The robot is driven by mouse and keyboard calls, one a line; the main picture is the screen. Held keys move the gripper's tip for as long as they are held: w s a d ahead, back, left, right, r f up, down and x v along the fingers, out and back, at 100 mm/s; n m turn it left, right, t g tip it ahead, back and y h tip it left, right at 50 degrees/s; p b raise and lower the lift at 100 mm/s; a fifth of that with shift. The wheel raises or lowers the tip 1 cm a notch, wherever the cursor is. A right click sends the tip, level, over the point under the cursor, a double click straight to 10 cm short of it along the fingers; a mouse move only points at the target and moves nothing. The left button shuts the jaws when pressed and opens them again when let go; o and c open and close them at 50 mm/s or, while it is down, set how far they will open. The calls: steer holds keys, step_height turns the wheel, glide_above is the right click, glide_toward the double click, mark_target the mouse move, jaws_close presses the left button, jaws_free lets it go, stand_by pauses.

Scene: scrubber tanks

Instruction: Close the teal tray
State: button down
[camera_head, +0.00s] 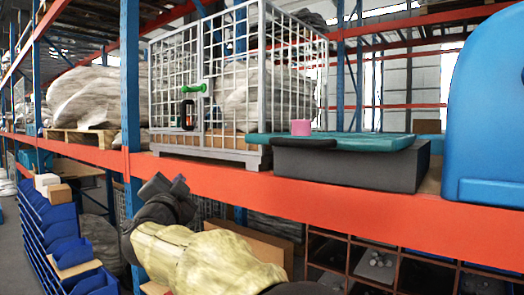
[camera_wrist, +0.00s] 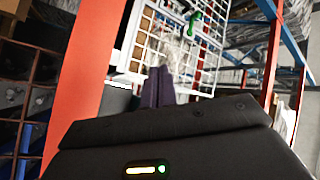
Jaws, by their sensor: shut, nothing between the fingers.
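The teal tray (camera_head: 350,140) is a flat slab on a dark grey box (camera_head: 345,168) on the orange shelf in the head view. Its left end reaches past the box's left edge, and a black strip runs along part of its front. A small pink block (camera_head: 300,127) sits on it. My gripper (camera_wrist: 160,75) shows in the wrist view with its dark fingers together and empty. It points towards the white wire cage. In the head view my arm is low and left of the tray, apart from it. I cannot make out the tray in the wrist view.
The orange shelf beam (camera_head: 330,203) runs across in front of the tray. The white wire cage (camera_head: 225,95), with a green handle (camera_head: 195,88), stands left of it. A large blue rounded container (camera_head: 490,120) stands close on the right. Blue bins (camera_head: 62,225) stand low at left.

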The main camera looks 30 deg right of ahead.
steer(key=s+d+r+m+g+h, duration=0.3)
steer(key=s+r+m+g, duration=0.1)
steer(key=m, duration=0.4)
steer(key=s+d+r+m+g+h, duration=0.2)
steer(key=s+r+m+g+h, duration=0.2)
steer(key=s+m+g, duration=0.3)
steer(key=shift+s+d+r+m+g, duration=0.15)
steer(key=shift+s+d+m+g, duration=0.2)
steer(key=shift+m, duration=0.45)
steer(key=shift+w, duration=0.1)
steer(key=p+x, duration=0.5)
steer(key=x, duration=0.9)
steer(key=shift+r, duration=0.25)
